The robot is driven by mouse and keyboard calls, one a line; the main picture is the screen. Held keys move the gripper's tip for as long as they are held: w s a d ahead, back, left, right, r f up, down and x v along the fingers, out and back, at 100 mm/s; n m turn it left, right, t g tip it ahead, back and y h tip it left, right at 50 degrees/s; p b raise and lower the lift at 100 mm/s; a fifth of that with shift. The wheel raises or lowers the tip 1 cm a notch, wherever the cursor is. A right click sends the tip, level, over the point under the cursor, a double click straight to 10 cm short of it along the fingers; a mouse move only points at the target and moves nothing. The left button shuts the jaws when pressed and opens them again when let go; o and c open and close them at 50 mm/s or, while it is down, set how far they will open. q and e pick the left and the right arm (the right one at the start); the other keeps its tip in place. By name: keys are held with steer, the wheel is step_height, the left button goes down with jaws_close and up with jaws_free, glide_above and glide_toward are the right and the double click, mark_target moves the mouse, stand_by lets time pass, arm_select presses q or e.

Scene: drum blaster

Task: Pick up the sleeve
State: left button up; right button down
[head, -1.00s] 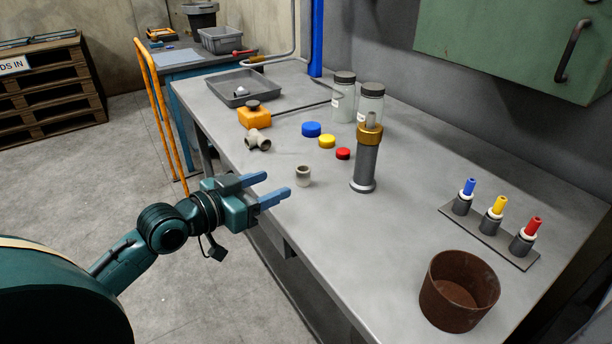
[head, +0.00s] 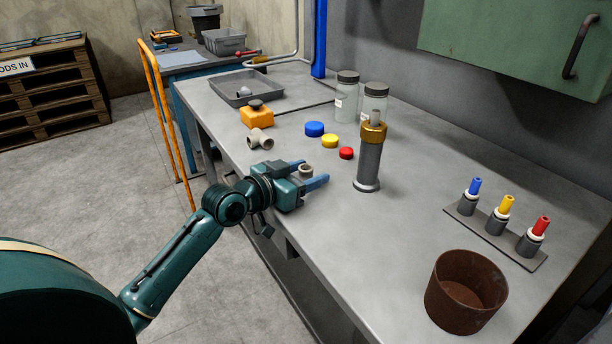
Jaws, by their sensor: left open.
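The sleeve (head: 306,170), a small pale beige hollow cylinder, stands upright near the front edge of the grey workbench. My left gripper (head: 311,174) is open, with its blue fingers reaching to either side of the sleeve. The near finger hides the sleeve's lower part. I cannot tell whether either finger touches it. My right gripper is not in view.
A grey cylinder with a brass collar (head: 373,132) stands right of the sleeve. Blue (head: 314,129), yellow (head: 330,141) and red (head: 346,153) caps lie behind. A pale pipe tee (head: 260,139) is farther left. A rusty pot (head: 465,292) stands front right.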

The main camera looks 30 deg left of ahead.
arm_select(q)
steer(key=shift+c, duration=0.3)
steer(key=c, duration=1)
steer(key=shift+r, duration=0.15)
steer(key=shift+c, duration=0.2)
